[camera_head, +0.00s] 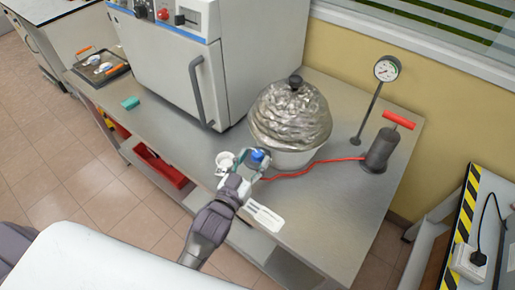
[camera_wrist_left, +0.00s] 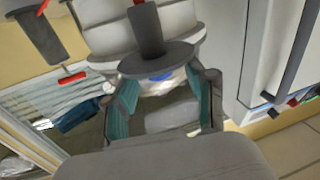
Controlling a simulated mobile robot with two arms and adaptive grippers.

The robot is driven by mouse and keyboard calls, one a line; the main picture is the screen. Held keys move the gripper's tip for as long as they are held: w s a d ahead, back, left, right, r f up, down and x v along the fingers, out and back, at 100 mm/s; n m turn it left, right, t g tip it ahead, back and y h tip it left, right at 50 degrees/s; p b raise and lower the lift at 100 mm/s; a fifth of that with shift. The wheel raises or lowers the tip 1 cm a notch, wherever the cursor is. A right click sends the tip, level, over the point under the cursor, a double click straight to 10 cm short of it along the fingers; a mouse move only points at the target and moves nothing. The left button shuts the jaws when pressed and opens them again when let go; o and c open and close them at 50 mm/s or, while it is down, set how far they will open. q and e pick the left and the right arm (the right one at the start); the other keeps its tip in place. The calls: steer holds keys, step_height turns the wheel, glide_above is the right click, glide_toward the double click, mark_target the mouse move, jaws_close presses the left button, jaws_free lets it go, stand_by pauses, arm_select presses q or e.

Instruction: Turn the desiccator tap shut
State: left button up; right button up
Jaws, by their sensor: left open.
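The desiccator stands on the grey bench in the head view, with a crumpled foil-covered dome (camera_head: 290,112) above a pale lower bowl (camera_head: 298,158). Its blue tap (camera_head: 257,156) is at the front left side of the bowl, and a red hose runs from this area. My left gripper (camera_head: 255,162) is open at the blue tap, with its fingers around or beside it; contact is unclear. In the left wrist view, a blue patch (camera_wrist_left: 161,76) shows between the teal-padded fingers, partly hidden behind a grey disc and cylinder. My right gripper is not in view.
A hand pump (camera_head: 380,150) with a red handle and a gauge (camera_head: 386,68) on a stand are to the right. A white oven (camera_head: 172,60) stands behind left. A small white cup (camera_head: 225,161) and a white label (camera_head: 264,217) lie near my gripper.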

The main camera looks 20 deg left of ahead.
arm_select(q)
steer(key=shift+w+d, duration=0.2)
steer(key=shift+w, duration=1.15)
steer(key=shift+s, duration=0.1)
steer(key=shift+c, duration=0.3)
steer(key=shift+r, duration=0.1)
jaws_close()
